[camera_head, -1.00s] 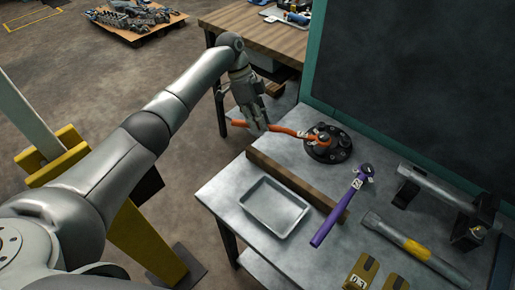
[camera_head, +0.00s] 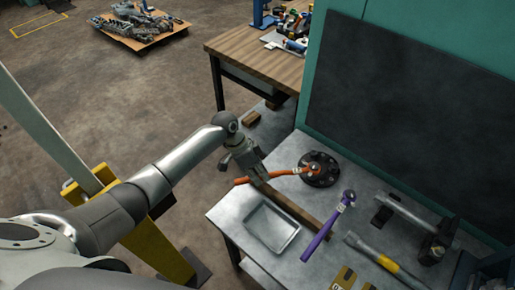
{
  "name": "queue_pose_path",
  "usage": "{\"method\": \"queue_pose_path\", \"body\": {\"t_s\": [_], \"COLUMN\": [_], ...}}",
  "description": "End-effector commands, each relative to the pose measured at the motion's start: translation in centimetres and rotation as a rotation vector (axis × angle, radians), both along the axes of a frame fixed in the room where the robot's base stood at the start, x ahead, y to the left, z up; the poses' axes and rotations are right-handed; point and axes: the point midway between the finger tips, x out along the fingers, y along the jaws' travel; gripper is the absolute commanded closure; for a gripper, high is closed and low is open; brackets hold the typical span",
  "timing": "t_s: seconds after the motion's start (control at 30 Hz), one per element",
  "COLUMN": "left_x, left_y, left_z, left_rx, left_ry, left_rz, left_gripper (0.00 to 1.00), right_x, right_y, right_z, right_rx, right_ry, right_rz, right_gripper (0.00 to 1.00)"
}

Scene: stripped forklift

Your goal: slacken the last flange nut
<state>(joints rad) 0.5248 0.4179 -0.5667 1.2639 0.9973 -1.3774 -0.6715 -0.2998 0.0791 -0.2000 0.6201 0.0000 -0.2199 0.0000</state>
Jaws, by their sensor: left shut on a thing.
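My left gripper (camera_head: 259,181) is shut on an orange-handled wrench (camera_head: 284,172), gripping it along its handle. The handle's free end sticks out to the left of the gripper. The wrench's head reaches the near left side of a dark round flange (camera_head: 320,176) on the grey workbench. The flange has several studs or nuts around its face. They are too small to tell apart, and I cannot tell how the wrench head seats on a nut. My right gripper is not in view.
On the workbench, a wooden bar (camera_head: 298,211) lies in front of the flange, beside an empty metal tray (camera_head: 271,227). A purple-handled hammer (camera_head: 323,234) and a yellow-banded grey-handled tool (camera_head: 385,262) lie to the right. A dark board (camera_head: 415,110) stands behind.

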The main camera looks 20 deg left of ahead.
Motion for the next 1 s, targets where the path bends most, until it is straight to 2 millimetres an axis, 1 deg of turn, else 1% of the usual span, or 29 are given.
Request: {"method": "queue_pose_path", "body": {"t_s": [0.03,0.1,0.17,0.23,0.27,0.3,0.33,0.37,0.4,0.43,0.47,0.6,0.67,1.0], "left_x": [-1.1,-2.1,-2.8,-3.7,-4.2,-3.9,-3.1,-3.0,-3.3,-3.3,-3.4,-3.3,-3.3,-3.3], "left_y": [-0.9,-1.5,-2.1,-2.7,-3.4,-3.3,-2.5,-2.3,-2.6,-2.6,-2.6,-2.5,-2.5,-2.2], "left_z": [0.8,0.9,0.7,0.8,0.6,-0.1,-0.8,-0.8,-0.4,-0.4,-0.4,-0.4,-0.3,-0.1], "left_rx": [-0.004,-0.006,-0.006,-0.008,-0.008,-0.004,-0.002,-0.003,-0.006,-0.006,-0.005,-0.004,-0.004,-0.001], "left_ry": [0.009,0.008,0.008,0.007,0.009,0.002,-0.002,-0.001,0.003,0.003,0.004,0.004,0.004,0.004], "left_rz": [0.034,0.093,0.141,0.196,0.23,0.249,0.22,0.197,0.199,0.2,0.2,0.2,0.2,0.201], "left_gripper": [1.0,1.0,1.0,1.0,1.0,1.0,1.0,1.0,1.0,1.0,0.8,0.62,0.56,0.56], "right_x": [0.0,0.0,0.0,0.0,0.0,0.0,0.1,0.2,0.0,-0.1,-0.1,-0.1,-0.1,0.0], "right_y": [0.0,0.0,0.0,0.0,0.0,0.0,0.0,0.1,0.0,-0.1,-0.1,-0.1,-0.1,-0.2], "right_z": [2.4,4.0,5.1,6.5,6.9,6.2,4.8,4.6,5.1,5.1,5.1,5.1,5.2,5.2], "right_rx": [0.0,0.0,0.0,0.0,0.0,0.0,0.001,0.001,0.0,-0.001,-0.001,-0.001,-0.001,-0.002], "right_ry": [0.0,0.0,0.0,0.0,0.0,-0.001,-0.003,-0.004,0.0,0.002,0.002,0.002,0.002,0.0], "right_rz": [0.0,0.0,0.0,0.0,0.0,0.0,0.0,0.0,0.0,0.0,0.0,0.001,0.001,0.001], "right_gripper": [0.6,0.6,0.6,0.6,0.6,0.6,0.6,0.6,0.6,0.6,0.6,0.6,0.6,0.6]}}
